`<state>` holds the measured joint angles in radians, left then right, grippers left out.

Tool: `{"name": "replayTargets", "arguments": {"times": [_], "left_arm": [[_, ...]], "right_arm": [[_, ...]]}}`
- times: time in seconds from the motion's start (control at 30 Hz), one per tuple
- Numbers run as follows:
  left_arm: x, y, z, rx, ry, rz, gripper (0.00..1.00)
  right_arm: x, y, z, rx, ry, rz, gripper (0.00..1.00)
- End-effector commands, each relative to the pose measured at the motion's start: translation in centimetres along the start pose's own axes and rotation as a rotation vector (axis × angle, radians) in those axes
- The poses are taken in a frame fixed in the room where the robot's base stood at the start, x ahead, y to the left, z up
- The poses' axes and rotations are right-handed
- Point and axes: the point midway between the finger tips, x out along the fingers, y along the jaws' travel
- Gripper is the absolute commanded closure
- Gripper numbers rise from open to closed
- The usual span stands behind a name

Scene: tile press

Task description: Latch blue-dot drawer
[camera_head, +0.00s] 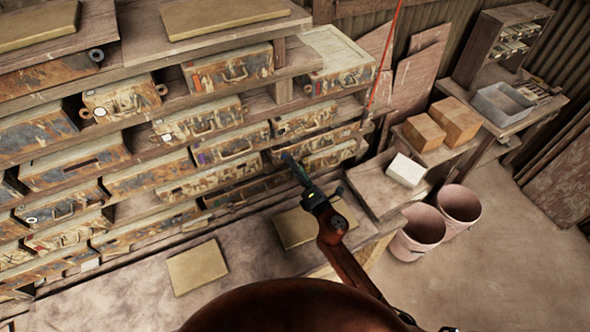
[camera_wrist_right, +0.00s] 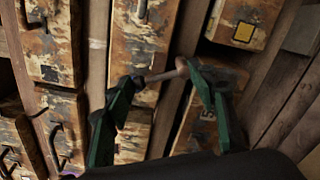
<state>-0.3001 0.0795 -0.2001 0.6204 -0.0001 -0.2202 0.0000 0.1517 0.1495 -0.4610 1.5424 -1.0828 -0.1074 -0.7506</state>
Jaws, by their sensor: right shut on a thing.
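The drawer with a small blue mark (camera_head: 226,147) sits in the rack's middle columns, its front rust-stained and cream. It looks pushed in. In the right wrist view a drawer front with a dark blue mark (camera_wrist_right: 142,12) runs down the picture above the fingers. My right gripper (camera_head: 292,163) is at the right end of that drawer row. In the wrist view its green fingers (camera_wrist_right: 162,100) are on either side of a short rod with a brownish rounded end (camera_wrist_right: 166,75), and are shut on it. What the rod is fixed to is partly hidden. My left gripper is out of view.
Several similar drawers fill the wooden rack; one in the wrist view has a yellow square (camera_wrist_right: 243,33). Flat tan tiles (camera_head: 197,267) lie on the bench below. Two buckets (camera_head: 419,233), cardboard boxes (camera_head: 455,121) and a grey bin (camera_head: 502,104) stand to the right.

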Motion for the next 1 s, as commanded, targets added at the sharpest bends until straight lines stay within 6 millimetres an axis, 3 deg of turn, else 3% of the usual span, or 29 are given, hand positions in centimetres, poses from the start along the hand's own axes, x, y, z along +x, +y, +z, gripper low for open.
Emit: {"name": "replayTargets", "arguments": {"times": [0.5, 1.0], "left_arm": [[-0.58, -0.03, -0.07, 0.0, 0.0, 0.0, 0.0], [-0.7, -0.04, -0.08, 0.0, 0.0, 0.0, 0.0]], "right_arm": [[-0.12, -0.78, 0.95, 0.382, -0.001, -0.01, 0.73], [-0.14, -1.04, 1.03, 0.48, 0.0, -0.012, 0.73]]}}
